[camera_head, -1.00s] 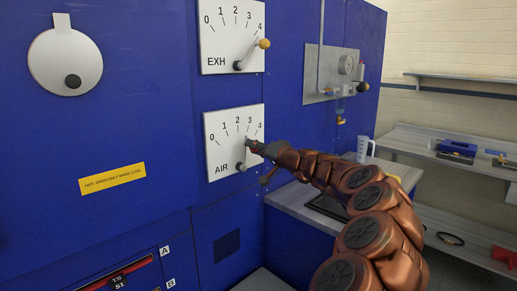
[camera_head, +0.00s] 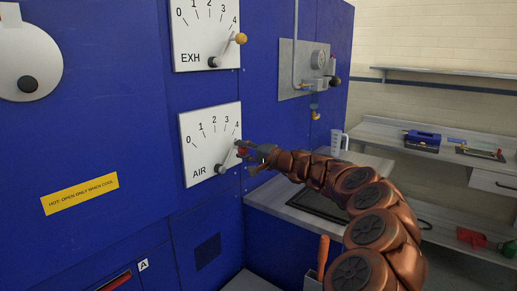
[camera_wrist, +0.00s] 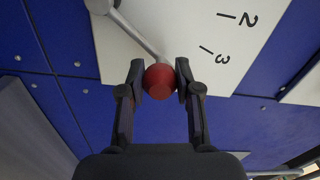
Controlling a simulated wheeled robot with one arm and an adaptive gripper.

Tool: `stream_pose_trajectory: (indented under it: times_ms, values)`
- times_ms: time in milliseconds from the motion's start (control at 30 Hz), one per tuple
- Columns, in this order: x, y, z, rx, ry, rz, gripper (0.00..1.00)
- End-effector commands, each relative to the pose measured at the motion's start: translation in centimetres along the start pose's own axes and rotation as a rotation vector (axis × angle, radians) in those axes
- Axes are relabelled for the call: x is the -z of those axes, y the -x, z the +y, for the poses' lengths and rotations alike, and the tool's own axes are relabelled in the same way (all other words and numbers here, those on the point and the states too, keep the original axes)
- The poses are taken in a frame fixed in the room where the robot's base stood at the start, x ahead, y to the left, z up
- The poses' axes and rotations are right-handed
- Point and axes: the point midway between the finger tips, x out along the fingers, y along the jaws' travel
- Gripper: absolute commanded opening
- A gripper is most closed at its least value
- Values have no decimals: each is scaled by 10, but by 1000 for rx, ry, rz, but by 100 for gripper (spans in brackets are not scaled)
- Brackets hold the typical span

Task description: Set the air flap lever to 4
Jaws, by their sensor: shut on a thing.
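The AIR dial plate (camera_head: 195,150) is white, marked 0 to 4, on the blue machine front. Its lever pivots at the plate's lower edge (camera_head: 222,169) and slants up right, toward the 4 side. My gripper (camera_head: 243,150) is shut on the lever's red knob, just below the figure 4. In the wrist view, the red knob (camera_wrist: 159,81) sits between the two fingertips, with the grey lever rod (camera_wrist: 138,35) running to the pivot. The rod lies beyond the 3 mark; the 4 is not visible there, so exact alignment cannot be told.
The EXH dial (camera_head: 205,35), with a yellow-knobbed lever (camera_head: 240,38), is just above. A gauge panel (camera_head: 305,70) is to the right.

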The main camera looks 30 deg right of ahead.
Motion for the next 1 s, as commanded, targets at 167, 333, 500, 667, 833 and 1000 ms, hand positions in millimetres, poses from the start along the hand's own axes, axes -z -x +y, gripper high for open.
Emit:
stream_pose_trajectory:
  times_ms: [167,333,500,667,833,1000]
  values:
    - [-8,-7,2,-1,-21,-15,0]
    - [-8,-8,3,-1,-25,-17,0]
    - [-7,-7,3,-1,-24,-15,0]
    - [-7,-7,3,-1,-24,-14,45]
    - [-7,-6,2,0,-23,-14,59]
    - [-7,-7,1,1,-23,-14,59]
